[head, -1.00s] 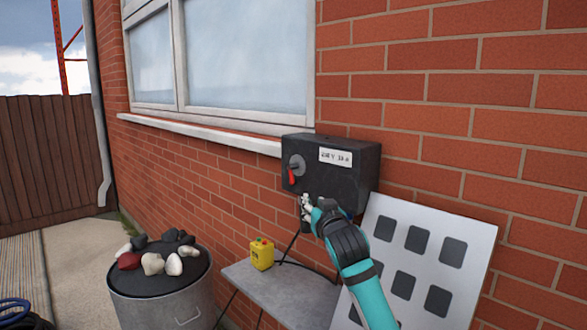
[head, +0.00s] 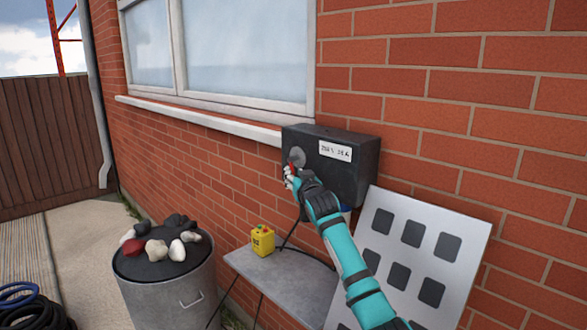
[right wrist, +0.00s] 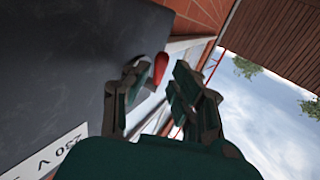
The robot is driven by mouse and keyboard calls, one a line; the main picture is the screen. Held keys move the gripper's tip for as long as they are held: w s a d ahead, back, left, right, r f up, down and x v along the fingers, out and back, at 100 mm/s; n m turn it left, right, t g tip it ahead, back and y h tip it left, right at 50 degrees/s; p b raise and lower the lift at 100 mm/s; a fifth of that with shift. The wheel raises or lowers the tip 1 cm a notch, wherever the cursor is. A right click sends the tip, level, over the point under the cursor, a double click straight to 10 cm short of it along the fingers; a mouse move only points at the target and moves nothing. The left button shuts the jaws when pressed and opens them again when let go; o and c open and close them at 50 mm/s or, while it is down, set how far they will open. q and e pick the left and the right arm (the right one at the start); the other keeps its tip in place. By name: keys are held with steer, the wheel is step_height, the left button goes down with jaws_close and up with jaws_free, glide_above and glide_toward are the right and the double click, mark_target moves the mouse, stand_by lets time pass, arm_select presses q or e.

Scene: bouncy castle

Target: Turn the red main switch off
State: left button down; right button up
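The dark switch box (head: 350,181) is fixed to the brick wall under the window's right end. On its left front is a round grey disc (head: 298,155) with the red main switch handle (head: 291,168), partly hidden by my right gripper (head: 290,177). In the right wrist view the red handle (right wrist: 161,67) shows between the fingertips of my right gripper (right wrist: 161,76). The fingers are apart. The left finger is close to the handle; I cannot tell whether it touches. A gap shows on the right side. My left gripper is not in view.
A white panel with dark squares (head: 465,217) leans on the wall below the box. A grey table (head: 290,290) carries a yellow box (head: 262,241). A metal bin (head: 185,297) with stones on its lid stands left. The space left of the switch box is clear.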

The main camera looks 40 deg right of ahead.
steer(key=shift+x, duration=1.15)
jaws_close()
steer(key=shift+f, duration=0.2)
steer(key=t+b, duration=0.1)
steer(key=b, duration=0.1)
steer(key=m+b, duration=0.1)
steer(key=b, duration=0.2)
steer(key=shift+w+a+t+h, duration=0.1)
steer(key=shift+w+t+h, duration=0.25)
steer(key=shift+t+h, duration=0.05)
